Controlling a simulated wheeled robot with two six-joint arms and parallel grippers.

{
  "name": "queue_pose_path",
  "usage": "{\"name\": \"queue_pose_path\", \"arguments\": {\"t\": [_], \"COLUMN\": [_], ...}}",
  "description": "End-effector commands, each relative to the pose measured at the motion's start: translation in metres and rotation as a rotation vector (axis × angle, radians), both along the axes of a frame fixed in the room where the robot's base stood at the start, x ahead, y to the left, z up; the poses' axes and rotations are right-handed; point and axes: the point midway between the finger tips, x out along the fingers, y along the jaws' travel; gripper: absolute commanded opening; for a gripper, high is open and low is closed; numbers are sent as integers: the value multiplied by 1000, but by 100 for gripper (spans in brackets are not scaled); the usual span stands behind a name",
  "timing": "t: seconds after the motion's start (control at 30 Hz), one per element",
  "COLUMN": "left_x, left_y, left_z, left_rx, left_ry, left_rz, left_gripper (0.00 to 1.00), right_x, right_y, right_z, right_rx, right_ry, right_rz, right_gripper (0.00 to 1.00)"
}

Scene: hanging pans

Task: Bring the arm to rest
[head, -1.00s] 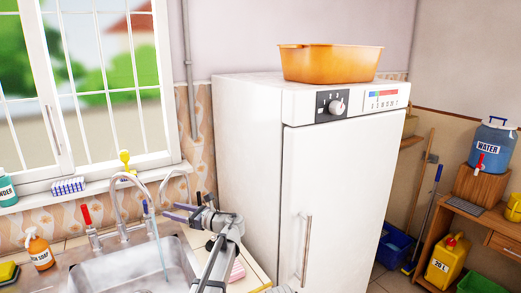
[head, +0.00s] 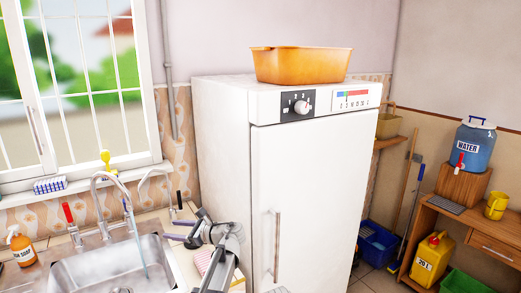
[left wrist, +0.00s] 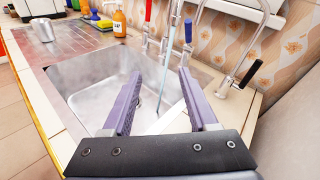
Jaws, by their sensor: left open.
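My left gripper (head: 170,230) is beside the sink's right side, in front of the white fridge (head: 305,190). Its two purple fingers point left in the head view and stand apart with nothing between them. In the left wrist view the open gripper (left wrist: 160,76) points toward the metal sink basin (left wrist: 85,85) and the taps. Part of my left arm shows below the gripper in the head view. My right gripper is not in view.
The sink (head: 100,268) has a curved tap (head: 108,174); water runs near it. An orange tub (head: 302,66) sits on the fridge. A soap bottle (head: 22,248) stands left. A wooden desk (head: 480,228) with a water container (head: 474,146) is at right.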

Motion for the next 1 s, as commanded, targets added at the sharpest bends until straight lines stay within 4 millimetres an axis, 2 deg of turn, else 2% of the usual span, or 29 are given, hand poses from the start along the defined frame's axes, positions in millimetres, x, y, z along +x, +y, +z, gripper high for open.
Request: {"name": "queue_pose_path", "arguments": {"t": [0.17, 0.37, 0.47, 0.6, 0.7, 0.8, 0.9, 1.0], "left_x": [-35, -91, -134, -205, -246, -278, -298, -307], "left_y": [-17, -52, -82, -135, -169, -194, -211, -220], "left_z": [-31, -79, -109, -146, -161, -169, -172, -173], "left_rx": [-195, -511, -720, -1008, -1144, -1225, -1268, -1284], "left_ry": [-113, -277, -370, -476, -512, -525, -528, -529], "left_rz": [43, 168, 294, 559, 748, 904, 1011, 1068], "left_gripper": [59, 59, 59, 59, 59, 59, 59, 59], "right_x": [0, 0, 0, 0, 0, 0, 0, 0], "right_y": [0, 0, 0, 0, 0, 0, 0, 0], "right_z": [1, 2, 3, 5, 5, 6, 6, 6], "right_rx": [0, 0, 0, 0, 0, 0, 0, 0], "right_ry": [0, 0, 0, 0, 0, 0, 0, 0], "right_rz": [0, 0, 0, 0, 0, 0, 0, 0], "right_gripper": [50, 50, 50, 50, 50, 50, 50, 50]}}
